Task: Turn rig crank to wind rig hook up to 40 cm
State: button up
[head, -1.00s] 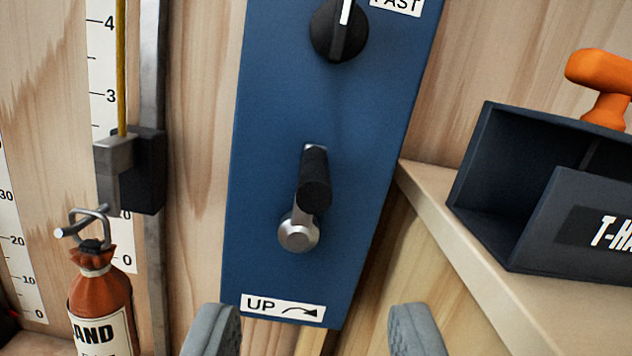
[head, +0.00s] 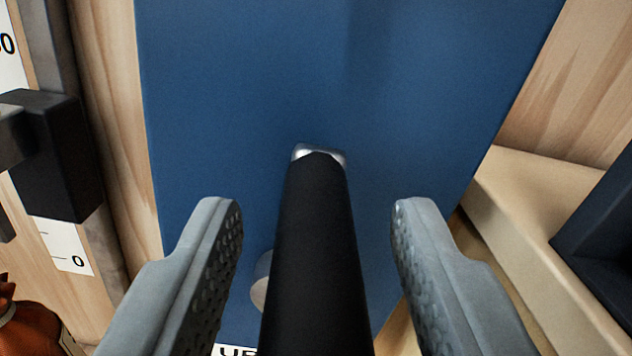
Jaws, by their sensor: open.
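The rig crank's black handle (head: 315,255) points out from the blue panel (head: 330,70) towards me. Its silver arm end (head: 320,153) shows at the top and its round silver hub (head: 262,285) is partly hidden behind the handle. My gripper (head: 318,215) is open, with one grey finger on each side of the handle and a gap on both sides. The rig hook is out of view now. The carriage block (head: 55,155) on the rail shows at the left edge.
A scale strip (head: 65,245) with a 0 mark and part of an orange-brown sandbag (head: 30,330) are at left. A wooden shelf (head: 535,205) with a dark box (head: 605,240) stands close on the right. The panel above the handle is bare.

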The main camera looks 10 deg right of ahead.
jog(key=shift+w, duration=0.25)
grip_shut()
jog(key=d+f+m, duration=0.2)
jog(key=d+m, duration=0.4)
jog(key=m, duration=0.1)
jog(key=shift+d+f+m, duration=0.2)
jog(key=shift+f+m, duration=0.15)
jog(key=shift+m, duration=0.05)
dwell(0.4)
jog(key=shift+f, duration=0.1)
dwell(0.4)
